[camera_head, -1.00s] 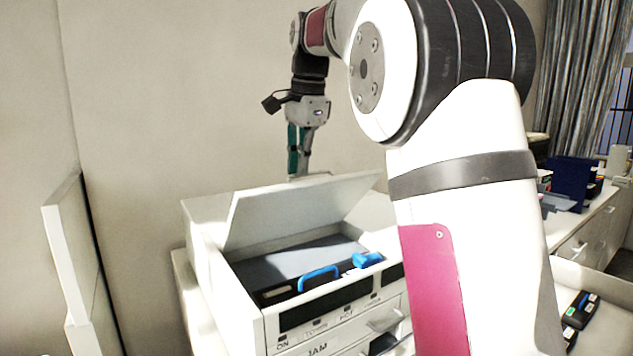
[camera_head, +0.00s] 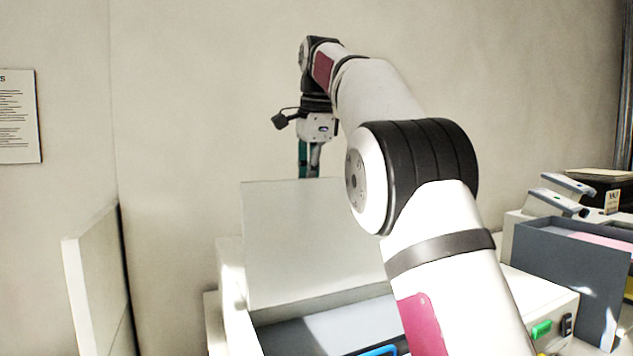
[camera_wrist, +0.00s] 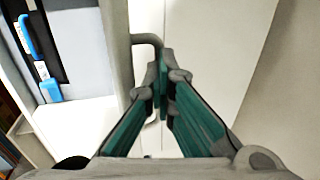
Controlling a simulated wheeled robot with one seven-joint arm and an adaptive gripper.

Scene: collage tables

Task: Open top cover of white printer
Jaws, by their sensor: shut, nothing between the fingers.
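The white printer (camera_head: 236,318) stands low in the head view, partly cut off by the frame and my arm. Its white top cover (camera_head: 305,240) stands raised, near upright, with the dark interior and part of a blue handle (camera_head: 380,351) showing in front. My gripper (camera_head: 309,165) points down behind the cover's upper edge, its fingertips hidden there. In the wrist view my gripper (camera_wrist: 162,85) has its green fingers closed together and empty, close beside the cover's edge (camera_wrist: 116,40). Blue handles (camera_wrist: 50,91) inside the printer show at left.
A white upright panel (camera_head: 90,280) stands left of the printer. A grey-blue box (camera_head: 565,270) and a white device with a green switch (camera_head: 541,329) stand to the right. A plain wall is close behind. My own arm covers part of the printer.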

